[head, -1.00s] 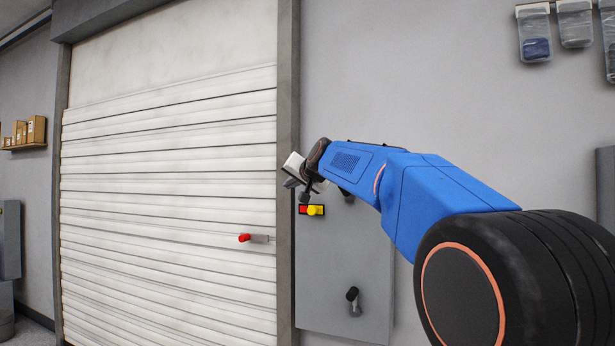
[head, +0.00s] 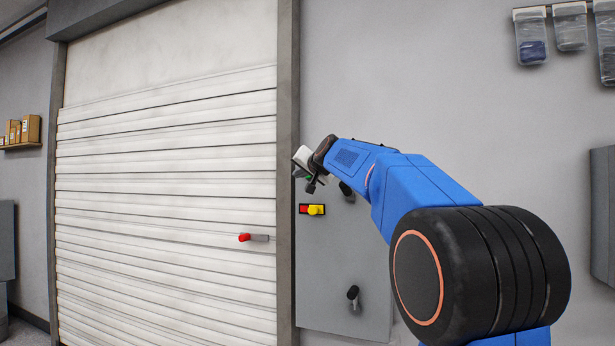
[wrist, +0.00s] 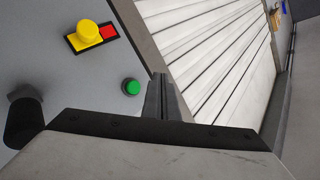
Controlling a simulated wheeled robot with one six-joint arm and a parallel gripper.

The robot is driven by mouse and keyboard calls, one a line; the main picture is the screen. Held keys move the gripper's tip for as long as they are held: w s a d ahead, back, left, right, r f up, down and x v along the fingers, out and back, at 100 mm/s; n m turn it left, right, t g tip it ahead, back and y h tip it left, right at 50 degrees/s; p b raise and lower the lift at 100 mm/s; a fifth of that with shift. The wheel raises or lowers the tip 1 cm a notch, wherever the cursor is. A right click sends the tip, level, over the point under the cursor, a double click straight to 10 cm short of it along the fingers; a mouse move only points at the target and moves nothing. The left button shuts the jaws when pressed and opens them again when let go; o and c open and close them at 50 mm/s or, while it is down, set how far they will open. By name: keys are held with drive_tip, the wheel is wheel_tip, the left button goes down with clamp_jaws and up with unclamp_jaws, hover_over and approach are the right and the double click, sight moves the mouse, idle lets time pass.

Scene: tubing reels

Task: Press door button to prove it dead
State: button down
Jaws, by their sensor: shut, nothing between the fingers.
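A round green button (wrist: 131,87) sits on the grey wall panel in the wrist view. A sliver of it (head: 308,179) shows beside my gripper in the head view. My gripper (wrist: 160,82) is shut and empty, its fingertips just right of the green button in the wrist view. I cannot tell whether they touch the panel. In the head view my gripper (head: 298,172) is at the panel's upper left, by the door frame. The white slatted roller door (head: 165,200) is down, with a red-ended handle (head: 245,238) on it.
A yellow knob on a red and yellow plate (head: 314,210) is below my gripper; it also shows in the wrist view (wrist: 88,32). A black knob (head: 353,293) is lower on the grey panel (head: 325,265). Clear bins (head: 531,40) hang at upper right.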

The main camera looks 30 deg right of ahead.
drive_tip(key=w+d, duration=0.4)
drive_tip(key=d, duration=0.1)
idle(2.3)
drive_tip(key=shift+w+d, duration=0.2)
drive_tip(key=shift+d, duration=0.05)
drive_tip(key=shift+w+d, duration=0.3)
drive_tip(key=shift+d, duration=0.1)
idle(1.1)
drive_tip(key=shift+s+a, duration=0.6)
drive_tip(key=shift+a, duration=0.1)
drive_tip(key=shift+a, duration=0.15)
drive_tip(key=shift+s+a, duration=0.75)
drive_tip(key=shift+a, duration=0.2)
drive_tip(key=shift+s+a, duration=0.75)
drive_tip(key=shift+a, duration=0.15)
